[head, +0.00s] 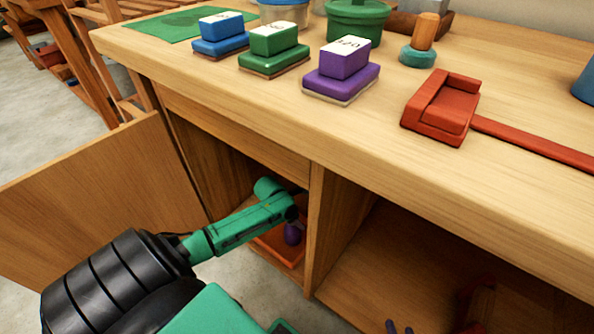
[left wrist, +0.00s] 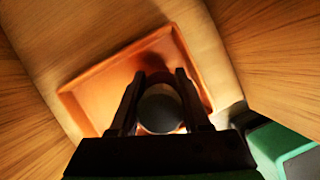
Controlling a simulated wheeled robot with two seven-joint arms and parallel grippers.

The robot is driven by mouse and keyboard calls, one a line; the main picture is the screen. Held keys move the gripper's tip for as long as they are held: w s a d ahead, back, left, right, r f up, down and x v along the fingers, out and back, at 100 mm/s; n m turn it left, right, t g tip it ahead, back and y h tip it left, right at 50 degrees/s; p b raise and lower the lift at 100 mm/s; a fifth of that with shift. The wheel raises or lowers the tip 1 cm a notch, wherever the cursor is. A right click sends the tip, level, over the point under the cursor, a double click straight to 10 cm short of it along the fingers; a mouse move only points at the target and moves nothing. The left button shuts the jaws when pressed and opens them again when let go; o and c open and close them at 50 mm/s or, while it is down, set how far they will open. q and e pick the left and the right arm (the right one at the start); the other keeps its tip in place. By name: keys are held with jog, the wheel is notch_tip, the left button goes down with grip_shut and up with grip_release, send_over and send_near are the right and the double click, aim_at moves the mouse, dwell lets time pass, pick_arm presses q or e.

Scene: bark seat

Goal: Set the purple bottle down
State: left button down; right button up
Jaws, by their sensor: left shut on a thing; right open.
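The purple bottle (head: 292,234) is inside the left compartment of the cabinet, partly hidden by my arm. My left gripper (head: 294,217) reaches in from the left and is shut on it. In the left wrist view, the bottle's dark round end (left wrist: 160,110) sits between the two black fingers (left wrist: 160,80). An orange tray (head: 268,243) lies on the compartment floor under the bottle; its rim also shows in the left wrist view (left wrist: 85,112). I cannot tell whether the bottle touches the tray. Two dark tips of my right gripper (head: 399,327) show apart at the bottom edge.
A wooden door (head: 95,190) stands open at the left. A divider (head: 325,225) separates the compartments. A dark red object (head: 474,302) is in the right one. Blue (head: 221,36), green (head: 274,50) and purple (head: 342,75) blocks and a red holder (head: 442,108) stand on the worktop.

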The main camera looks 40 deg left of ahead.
pick_arm(q)
jog(key=shift+r, duration=0.1)
pick_arm(e)
jog(key=shift+r, duration=0.1)
pick_arm(q)
jog(key=shift+c, duration=1.8)
grip_release()
jog(key=shift+s+a+r+p, duration=0.1)
jog(key=shift+s+r+p, duration=0.05)
jog(key=shift+r+p, duration=0.4)
jog(key=p+v, duration=0.3)
jog(key=v, duration=0.2)
notch_tip(320, 180, up, 5)
jog(key=p, duration=0.3)
send_over(285, 231)
jog(key=shift+r, duration=0.15)
pick_arm(e)
jog(key=s+d+r+g+h, duration=0.2)
jog(key=s+d+r+g, duration=0.1)
jog(key=d, duration=0.3)
jog(key=s+d+r+g+h, duration=0.2)
jog(key=d+r+g+h, duration=0.1)
jog(key=d, duration=0.4)
jog(key=shift+s+d+r+g, duration=0.15)
jog(key=shift+s+r+g, duration=0.3)
jog(key=shift+g, duration=0.55)
